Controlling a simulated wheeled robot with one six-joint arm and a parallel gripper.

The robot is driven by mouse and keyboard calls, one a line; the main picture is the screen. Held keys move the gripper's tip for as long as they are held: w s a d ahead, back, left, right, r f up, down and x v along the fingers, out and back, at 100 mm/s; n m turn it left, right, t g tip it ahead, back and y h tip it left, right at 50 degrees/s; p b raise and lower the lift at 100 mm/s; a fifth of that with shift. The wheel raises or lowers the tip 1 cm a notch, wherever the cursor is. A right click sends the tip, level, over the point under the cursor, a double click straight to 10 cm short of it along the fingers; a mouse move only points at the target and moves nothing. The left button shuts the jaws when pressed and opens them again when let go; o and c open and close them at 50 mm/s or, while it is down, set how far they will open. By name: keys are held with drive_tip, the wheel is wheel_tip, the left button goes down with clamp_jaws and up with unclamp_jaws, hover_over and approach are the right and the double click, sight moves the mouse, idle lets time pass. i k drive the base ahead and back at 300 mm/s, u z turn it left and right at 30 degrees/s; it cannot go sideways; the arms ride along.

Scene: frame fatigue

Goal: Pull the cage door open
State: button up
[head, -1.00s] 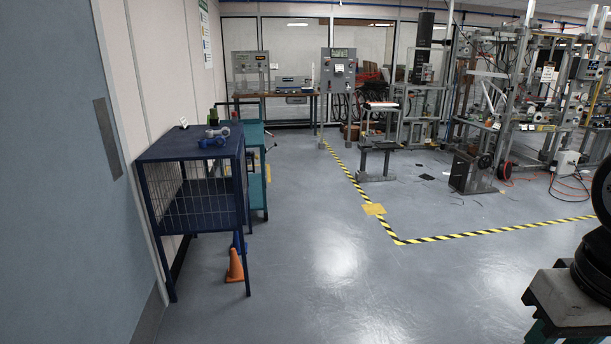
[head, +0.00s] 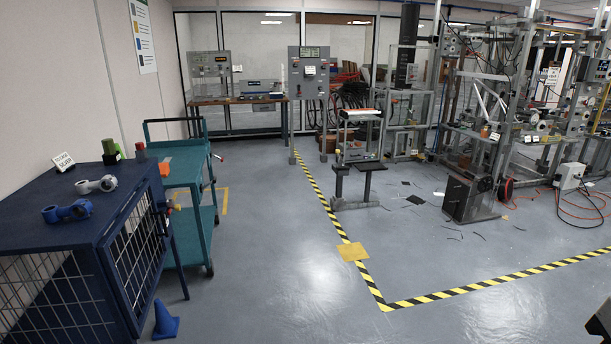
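The cage is a dark blue metal cabinet (head: 95,215) at the left of the head view, with wire mesh on its sides. A mesh panel in a blue frame (head: 138,243), likely the door, fills the side facing right and looks closed. A small yellow and dark fitting (head: 170,206) shows at that panel's far edge; I cannot tell whether it is the handle. The cage's lower left part is cut off by the picture edge.
Blue and grey parts (head: 68,211) and a small sign (head: 64,162) lie on the cage top. A teal cart (head: 190,175) stands behind it. A blue cone (head: 165,321) stands by the cage's front. The floor (head: 270,270) to the right is clear, with yellow-black tape (head: 440,294).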

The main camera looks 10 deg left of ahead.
sight(136, 327)
drive_tip(key=u, duration=0.55)
drive_tip(key=i, duration=1.7)
drive_tip(key=u, duration=1.35)
drive_tip(key=i, duration=0.7)
drive_tip(key=u, duration=0.4)
